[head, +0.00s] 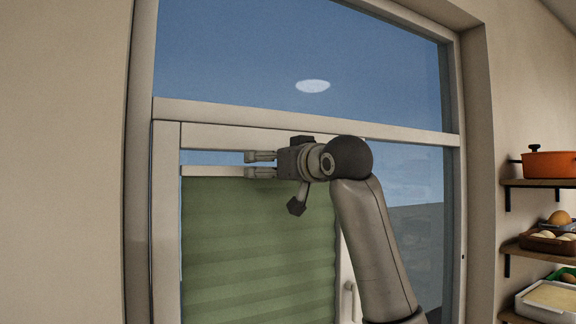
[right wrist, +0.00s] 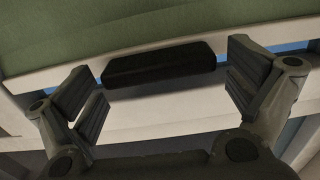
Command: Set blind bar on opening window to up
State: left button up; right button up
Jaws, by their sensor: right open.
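The opening window (head: 166,240) has a pale frame and holds a green pleated blind (head: 250,250). The blind's pale top bar (head: 210,171) lies a little below the upper frame rail, with a narrow strip of sky between. My right gripper (head: 247,165) is open in front of this bar, its fingers pointing left in the head view. In the right wrist view the open fingers (right wrist: 165,85) stand either side of a black grip (right wrist: 160,63) on the pale bar. Contact cannot be told. The gripper and arm hide the bar's right part. My left gripper is not in view.
A fixed pane (head: 220,60) is above the opening window. A pale window handle (head: 349,300) shows beside my right arm. Wall shelves (head: 540,183) at the right hold an orange pot (head: 550,165) and food trays. The wall at the left is bare.

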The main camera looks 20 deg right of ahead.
jog(key=s+d, duration=0.2)
jog(key=s, duration=0.9)
jog(key=shift+s+d, duration=0.15)
